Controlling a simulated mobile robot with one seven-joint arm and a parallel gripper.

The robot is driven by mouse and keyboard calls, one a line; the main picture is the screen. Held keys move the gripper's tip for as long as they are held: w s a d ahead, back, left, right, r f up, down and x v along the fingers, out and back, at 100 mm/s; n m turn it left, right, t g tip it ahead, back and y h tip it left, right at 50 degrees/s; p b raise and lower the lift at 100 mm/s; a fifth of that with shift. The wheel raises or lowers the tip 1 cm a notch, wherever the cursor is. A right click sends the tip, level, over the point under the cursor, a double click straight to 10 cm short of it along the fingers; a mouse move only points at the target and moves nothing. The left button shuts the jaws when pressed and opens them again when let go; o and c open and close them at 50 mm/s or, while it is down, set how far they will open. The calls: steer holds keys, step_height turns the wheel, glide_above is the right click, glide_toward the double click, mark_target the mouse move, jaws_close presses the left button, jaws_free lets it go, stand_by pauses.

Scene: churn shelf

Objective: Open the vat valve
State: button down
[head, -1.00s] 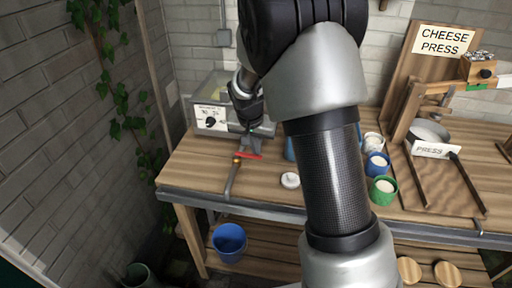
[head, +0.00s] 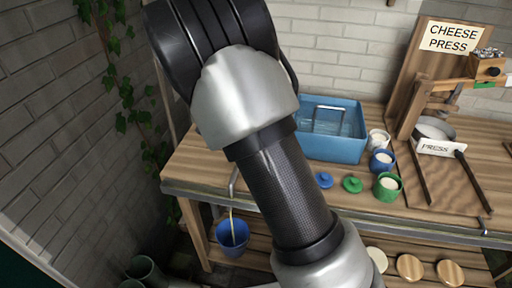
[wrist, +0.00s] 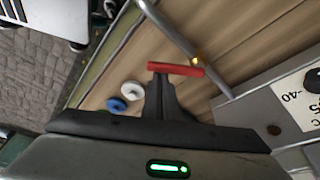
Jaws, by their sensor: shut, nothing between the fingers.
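The valve's red handle (wrist: 176,69) shows in the wrist view, set at an angle to the metal pipe (wrist: 178,40), with a small brass-coloured fitting beside it. My gripper (wrist: 160,85) is shut and empty, its fingertips right at the handle; I cannot tell if they touch. The vat's grey front with a dial (wrist: 265,115) is at the right of the wrist view. In the head view my arm hides the gripper, handle and vat. The pipe's spout (head: 233,182) shows there, and a thin yellowish stream (head: 231,220) falls from it into a blue bucket (head: 230,250).
A blue tub (head: 335,148) stands on the wooden bench, with cups, blue (head: 324,180) and green (head: 352,184) lids before it. The cheese press (head: 435,85) is at the right. A brick wall (head: 45,110) with ivy closes the left side.

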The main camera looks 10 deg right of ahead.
steer(key=m, duration=0.1)
steer(key=a+m+g+p, duration=0.1)
steer(key=shift+s+a+r+m, duration=0.15)
steer(key=shift+s+a+m, duration=0.1)
steer(key=shift+m, duration=0.15)
steer(key=a+m+g+p, duration=0.1)
steer(key=a+m+p, duration=0.1)
steer(key=m, duration=0.1)
steer(key=shift+a, duration=0.35)
stand_by(0.3)
